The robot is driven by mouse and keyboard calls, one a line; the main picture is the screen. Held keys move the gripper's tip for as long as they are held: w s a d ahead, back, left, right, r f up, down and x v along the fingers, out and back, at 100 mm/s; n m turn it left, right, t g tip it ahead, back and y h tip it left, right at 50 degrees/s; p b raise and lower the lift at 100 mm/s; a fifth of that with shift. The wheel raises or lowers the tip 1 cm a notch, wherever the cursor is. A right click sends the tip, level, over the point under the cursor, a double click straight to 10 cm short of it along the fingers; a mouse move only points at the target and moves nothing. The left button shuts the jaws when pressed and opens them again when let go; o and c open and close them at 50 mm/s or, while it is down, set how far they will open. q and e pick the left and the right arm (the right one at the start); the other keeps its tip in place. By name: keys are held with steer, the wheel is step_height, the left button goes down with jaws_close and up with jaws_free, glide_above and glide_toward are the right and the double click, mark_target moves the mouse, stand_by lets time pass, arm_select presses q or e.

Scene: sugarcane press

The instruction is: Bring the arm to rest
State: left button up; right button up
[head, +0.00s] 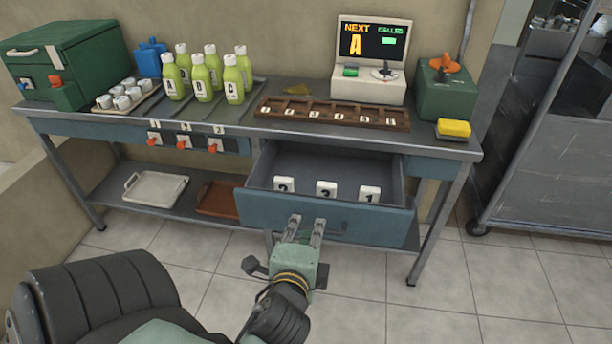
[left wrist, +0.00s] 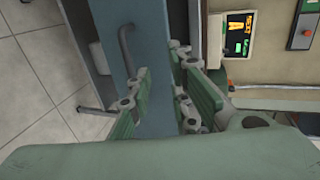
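My left gripper (head: 307,222) is in front of the pulled-out blue drawer (head: 375,227), near the left part of its front. Its two fingers are apart with nothing seen held between them. In the left wrist view the gripper (left wrist: 160,85) also shows spread fingers, with the blue drawer front (left wrist: 150,45) and its dark handle (left wrist: 126,45) beyond. I cannot tell whether a finger touches the drawer. Three white numbered blocks (head: 326,189) stand in the drawer. My right gripper is not in view.
The metal bench (head: 275,122) carries several green bottles (head: 201,77), a tray of white cups (head: 120,97), a wooden slotted rack (head: 330,113), a display (head: 372,60) and a yellow sponge (head: 453,128). A wheeled cart (head: 560,140) stands right. The tiled floor in front is clear.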

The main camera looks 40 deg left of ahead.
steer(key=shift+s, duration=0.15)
